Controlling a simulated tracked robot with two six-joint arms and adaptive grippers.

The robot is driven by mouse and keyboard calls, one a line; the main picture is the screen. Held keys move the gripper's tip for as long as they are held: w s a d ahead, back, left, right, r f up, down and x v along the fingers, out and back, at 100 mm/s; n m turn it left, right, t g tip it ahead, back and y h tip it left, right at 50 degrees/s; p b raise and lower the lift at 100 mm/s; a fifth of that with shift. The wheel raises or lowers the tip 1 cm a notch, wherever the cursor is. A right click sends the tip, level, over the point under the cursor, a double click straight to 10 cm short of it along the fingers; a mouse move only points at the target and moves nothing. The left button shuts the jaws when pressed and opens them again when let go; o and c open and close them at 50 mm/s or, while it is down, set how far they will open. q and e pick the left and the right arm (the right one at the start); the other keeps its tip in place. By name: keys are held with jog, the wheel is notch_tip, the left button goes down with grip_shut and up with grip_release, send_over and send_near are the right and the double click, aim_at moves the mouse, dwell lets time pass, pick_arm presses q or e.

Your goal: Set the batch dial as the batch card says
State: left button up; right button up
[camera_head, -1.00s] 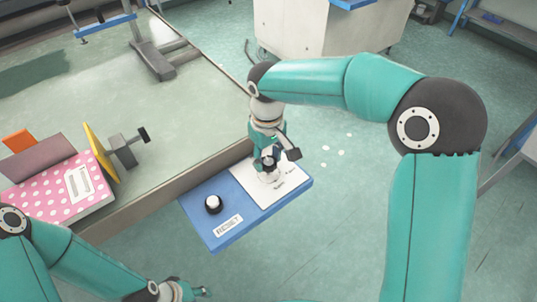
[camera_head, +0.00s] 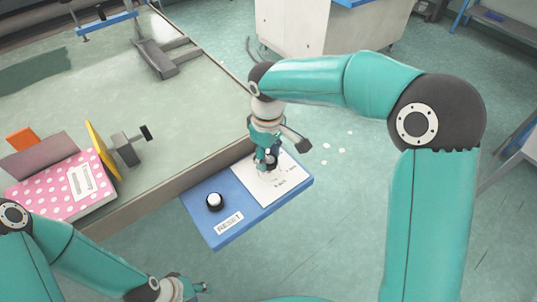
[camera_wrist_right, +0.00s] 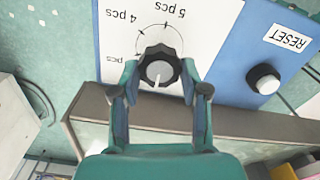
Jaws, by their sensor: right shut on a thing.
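The batch dial (camera_wrist_right: 160,68) is a black ridged knob with a pale centre on a white plate. In the right wrist view its white pointer line points down the picture, away from the upside-down "4 pcs" and "5 pcs" marks. A third "pcs" mark at left has its number hidden. My right gripper (camera_wrist_right: 160,84) is shut on the dial, a finger on each side; the head view shows it over the panel (camera_head: 268,164). My left gripper (camera_head: 203,287) is low in the head view, its fingers unclear. A white card (camera_head: 82,182) lies on the pink dotted box; its print is unreadable.
The blue panel (camera_head: 226,190) is at the table's edge and carries a white-topped button (camera_head: 214,201) beside a RESET label (camera_head: 229,223). A yellow plate (camera_head: 102,149) and grey clamp (camera_head: 127,148) stand by the box. The table's middle is clear.

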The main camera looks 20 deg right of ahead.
aim_at(268, 159)
jog(key=o, duration=1.1)
jog(key=shift+w, duration=0.1)
jog(key=shift+o, duration=0.2)
jog(key=shift+r, duration=0.1)
notch_tip(268, 159, up, 12)
